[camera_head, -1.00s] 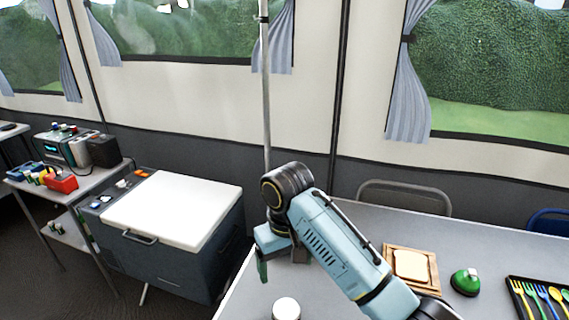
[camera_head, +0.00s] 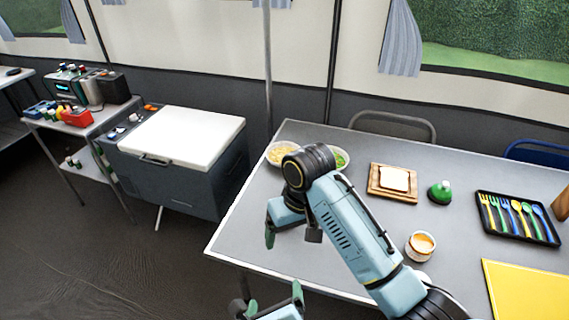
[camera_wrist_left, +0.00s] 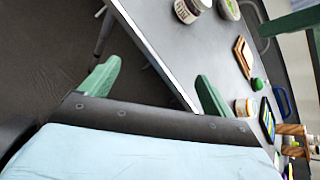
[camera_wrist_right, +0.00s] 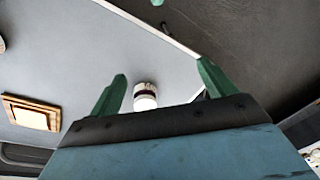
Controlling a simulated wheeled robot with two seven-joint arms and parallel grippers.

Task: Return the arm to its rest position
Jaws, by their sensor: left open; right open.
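My right gripper (camera_head: 290,238) hangs open and empty over the left part of the grey table, below its dark wrist joint in the head view. In the right wrist view its green fingers (camera_wrist_right: 162,80) stand apart, with a jar (camera_wrist_right: 145,96) beyond them on the table, not between them. My left gripper (camera_head: 272,300) is at the bottom edge of the head view, in front of the table's front edge. In the left wrist view its fingers (camera_wrist_left: 156,85) are wide apart with nothing between them; floor and table edge show beyond.
A cooler (camera_head: 180,185) stands left; floor between is clear.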

